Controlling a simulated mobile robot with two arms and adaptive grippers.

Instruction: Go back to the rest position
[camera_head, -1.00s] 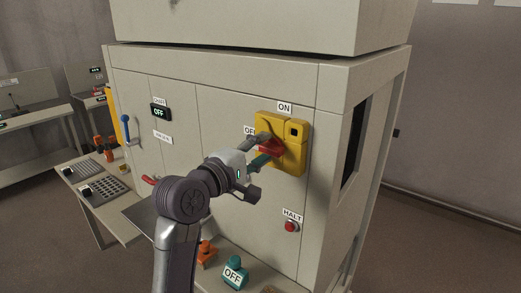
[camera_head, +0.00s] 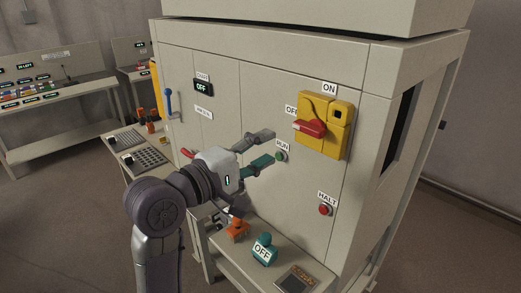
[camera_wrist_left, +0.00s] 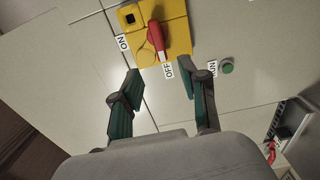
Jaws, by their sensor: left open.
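My left gripper (camera_head: 270,148) is open and empty, apart from the cabinet front (camera_head: 265,85). Its two fingers also show in the left wrist view (camera_wrist_left: 165,90), spread wide with nothing between them. Beyond them is the yellow switch box (camera_head: 337,140), also in the left wrist view (camera_wrist_left: 180,45). Its red handle (camera_head: 310,128) points left, towards the OFF label, and also shows in the left wrist view (camera_wrist_left: 156,40). My right gripper is in neither view.
A black display (camera_head: 203,87) reads OFF. A shelf below bears an orange object (camera_head: 237,230) and a teal OFF piece (camera_head: 264,250). Open floor lies at right.

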